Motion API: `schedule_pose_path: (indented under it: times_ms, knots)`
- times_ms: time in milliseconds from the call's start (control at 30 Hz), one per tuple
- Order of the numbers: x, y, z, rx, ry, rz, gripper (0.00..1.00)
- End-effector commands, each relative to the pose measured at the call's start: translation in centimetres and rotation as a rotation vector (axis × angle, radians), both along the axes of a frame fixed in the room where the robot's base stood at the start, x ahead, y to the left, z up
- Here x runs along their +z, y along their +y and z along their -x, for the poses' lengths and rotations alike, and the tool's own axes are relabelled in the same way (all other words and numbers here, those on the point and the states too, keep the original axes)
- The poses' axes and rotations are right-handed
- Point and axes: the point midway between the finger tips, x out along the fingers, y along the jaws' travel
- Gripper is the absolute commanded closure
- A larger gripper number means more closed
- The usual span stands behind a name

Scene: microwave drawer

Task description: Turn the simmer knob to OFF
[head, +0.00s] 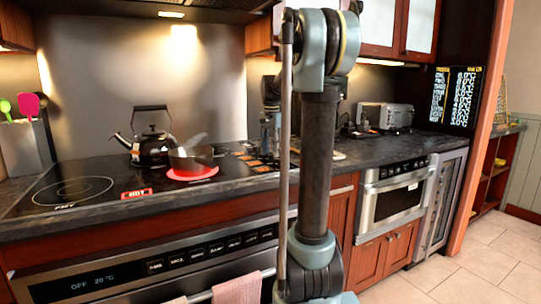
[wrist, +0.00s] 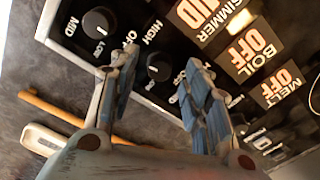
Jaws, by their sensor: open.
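In the wrist view, a black control panel holds round black knobs. One knob (wrist: 159,67) lies between the fingers of my gripper (wrist: 161,62), which is open. I cannot tell whether the fingers touch it. Another knob (wrist: 97,22) is at upper left, clear of the fingers. Orange displays read SIMMER MID (wrist: 200,14), BOIL OFF (wrist: 248,50) and MELT OFF (wrist: 280,88). I cannot tell for sure which knob is the simmer knob. In the head view, my gripper (head: 268,148) is over the panel (head: 254,162), partly hidden behind my arm.
A pan (head: 191,160) sits on a glowing red burner, with a black kettle (head: 151,144) to its left. A red HOT sign (head: 136,194) lights on the cooktop. A toaster (head: 385,116) stands at back right. The left front cooktop (head: 72,192) is clear.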

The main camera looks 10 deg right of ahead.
Motion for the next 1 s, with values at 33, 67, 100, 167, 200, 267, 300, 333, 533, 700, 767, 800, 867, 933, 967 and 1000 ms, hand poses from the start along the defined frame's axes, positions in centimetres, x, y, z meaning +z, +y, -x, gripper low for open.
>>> schedule_pose_path:
  times_ms: [33,67,100,167,200,267,300,333,533,700,767,800,867,933,967,1000]
  knots:
    - [0.8,0.0,0.0,0.0,0.0,0.0,0.56]
    - [1.4,0.0,0.0,0.0,0.0,0.0,0.56]
    - [2.1,0.0,0.0,0.0,0.0,0.0,0.56]
    - [3.3,0.0,0.0,0.0,0.0,0.0,0.56]
    - [4.0,0.0,0.0,0.0,0.0,0.0,0.56]
    - [5.1,0.0,0.1,0.0,0.0,0.0,0.56]
    - [5.9,0.0,0.0,0.0,0.001,0.001,0.56]
    - [6.4,0.0,0.0,0.0,0.001,0.001,0.56]
    - [9.1,0.0,0.0,0.0,0.001,0.001,0.56]
    - [10.2,0.0,0.0,0.0,0.001,0.001,0.56]
    - [10.3,0.0,0.0,0.0,0.001,0.001,0.56]
    - [10.3,0.0,0.0,0.0,0.001,0.001,0.56]
    - [10.4,0.0,0.0,0.0,0.001,0.001,0.56]
    - [10.4,0.0,0.0,0.0,0.001,0.001,0.56]
    - [10.4,0.0,0.0,0.0,0.001,0.001,0.56]
    - [10.4,0.0,0.0,0.0,0.001,0.001,0.56]
